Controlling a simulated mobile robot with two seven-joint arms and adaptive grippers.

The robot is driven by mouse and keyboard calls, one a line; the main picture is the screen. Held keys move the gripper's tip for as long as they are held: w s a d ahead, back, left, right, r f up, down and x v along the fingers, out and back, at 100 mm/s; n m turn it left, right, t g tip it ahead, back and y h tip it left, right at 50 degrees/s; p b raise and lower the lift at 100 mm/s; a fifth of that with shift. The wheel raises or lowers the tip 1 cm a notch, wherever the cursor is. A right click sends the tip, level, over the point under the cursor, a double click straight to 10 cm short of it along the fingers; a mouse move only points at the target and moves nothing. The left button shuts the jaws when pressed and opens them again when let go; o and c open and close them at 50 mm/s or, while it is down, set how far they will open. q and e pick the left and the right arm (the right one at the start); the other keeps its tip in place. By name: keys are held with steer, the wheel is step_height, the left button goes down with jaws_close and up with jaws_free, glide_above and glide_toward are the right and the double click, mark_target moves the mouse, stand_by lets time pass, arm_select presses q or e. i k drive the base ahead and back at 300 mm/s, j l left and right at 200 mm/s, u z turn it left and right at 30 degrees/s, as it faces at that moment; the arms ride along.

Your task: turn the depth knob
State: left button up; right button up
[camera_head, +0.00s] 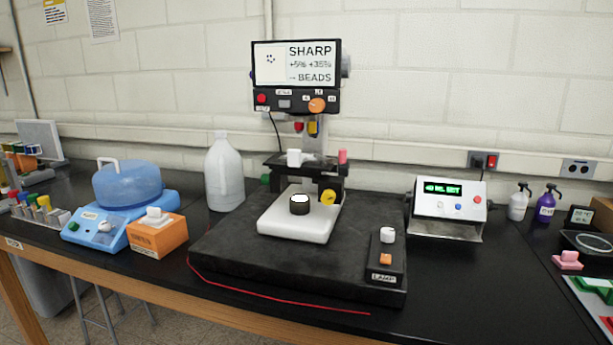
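A microscope-like instrument stands on a black base plate (230,260) in the middle of the bench. Its upper screen (297,64) reads "SHARP", "+5% +35%" and "BEADS". Below the screen is a panel with a red button (262,99), a grey button (285,104) and a round orange knob (317,104). A yellow knob (328,197) sits lower, by the white foot (285,223). A green knob (265,180) shows at the left side. I cannot read which one is labelled depth. Neither gripper is in view.
A lamp box (383,272) with a white knob stands front right on the plate. A control box (447,207) stands right, a white jug (224,172) and a blue centrifuge-like device (127,185) left. A red cord (280,303) lies along the front.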

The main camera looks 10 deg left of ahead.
mark_target(266, 178)
steer(key=j+z, duration=0.3)
steer(key=j, duration=0.15)
steer(key=i+j+z, duration=0.1)
steer(key=j+z, duration=0.25)
steer(key=j, duration=0.15)
steer(key=k+j+z, duration=0.2)
steer(key=j, duration=0.8)
steer(key=i, duration=0.1)
